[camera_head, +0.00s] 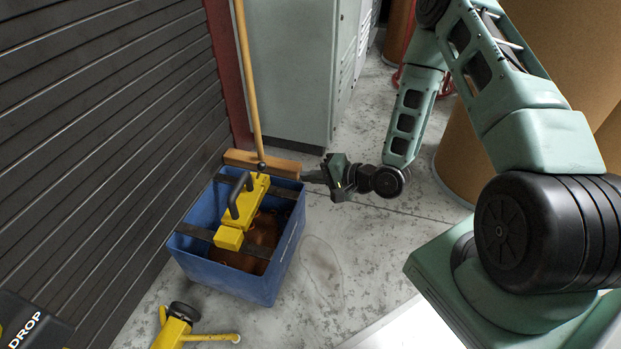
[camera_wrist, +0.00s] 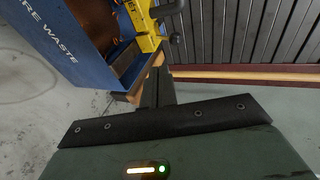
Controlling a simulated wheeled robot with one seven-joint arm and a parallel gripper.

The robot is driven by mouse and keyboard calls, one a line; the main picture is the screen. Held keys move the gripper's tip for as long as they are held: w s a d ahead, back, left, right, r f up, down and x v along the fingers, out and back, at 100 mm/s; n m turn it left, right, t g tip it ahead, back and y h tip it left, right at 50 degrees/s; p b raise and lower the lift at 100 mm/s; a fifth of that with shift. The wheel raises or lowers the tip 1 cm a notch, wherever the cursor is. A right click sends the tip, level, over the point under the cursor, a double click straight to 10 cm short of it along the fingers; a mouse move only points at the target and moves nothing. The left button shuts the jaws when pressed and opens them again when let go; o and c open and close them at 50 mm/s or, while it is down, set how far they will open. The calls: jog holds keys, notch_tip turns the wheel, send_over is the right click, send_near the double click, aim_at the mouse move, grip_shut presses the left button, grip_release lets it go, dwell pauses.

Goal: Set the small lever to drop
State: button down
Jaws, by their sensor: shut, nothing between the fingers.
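A yellow tool (camera_head: 231,236) with a black handle (camera_head: 240,194) lies across the blue bin (camera_head: 226,280). A small black-knobbed part (camera_head: 261,167), probably the small lever, stands at its far end; its setting cannot be told. The tool also shows in the wrist view (camera_wrist: 148,38), partly cut off by the frame. The word DROP shows on a black panel (camera_head: 35,328) at the lower left. My gripper (camera_head: 308,176) is shut and empty, just right of the bin's far right corner, apart from the tool. Its fingers also show shut in the wrist view (camera_wrist: 157,88).
A broom (camera_head: 254,80) stands behind the bin, its head (camera_head: 280,166) near my gripper. A slatted black wall (camera_head: 110,130) rises on the left. Another yellow piece (camera_head: 180,328) is in front. Grey cabinets (camera_head: 290,70) stand behind. Floor right of the bin is clear.

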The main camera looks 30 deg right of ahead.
aim_at(262, 170)
jog(key=b+x, duration=0.2)
jog(key=x, duration=0.1)
jog(key=b+x, duration=0.1)
jog(key=x, duration=0.3)
jog(key=shift+a+f+b, duration=0.1)
jog(key=shift+f+b, duration=0.2)
jog(key=shift+b, duration=0.05)
jog(key=shift+w+a+r+b, duration=0.2)
jog(key=shift+w+a+b, duration=0.15)
jog(key=shift+w, duration=0.15)
jog(key=shift+w+a+r+b, duration=0.2)
jog(key=shift+w+a+b, duration=0.1)
jog(key=shift+w, duration=0.2)
jog(key=shift+w+a+r, duration=0.25)
jog(key=shift+w+a, duration=0.05)
jog(key=shift+w, duration=0.2)
jog(key=shift+r, duration=0.15)
jog(key=shift+a+r+p, duration=0.1)
jog(key=shift+r+p, duration=0.1)
jog(key=shift+p, duration=0.45)
jog(key=shift+w+g, duration=0.1)
jog(key=shift+g, duration=0.2)
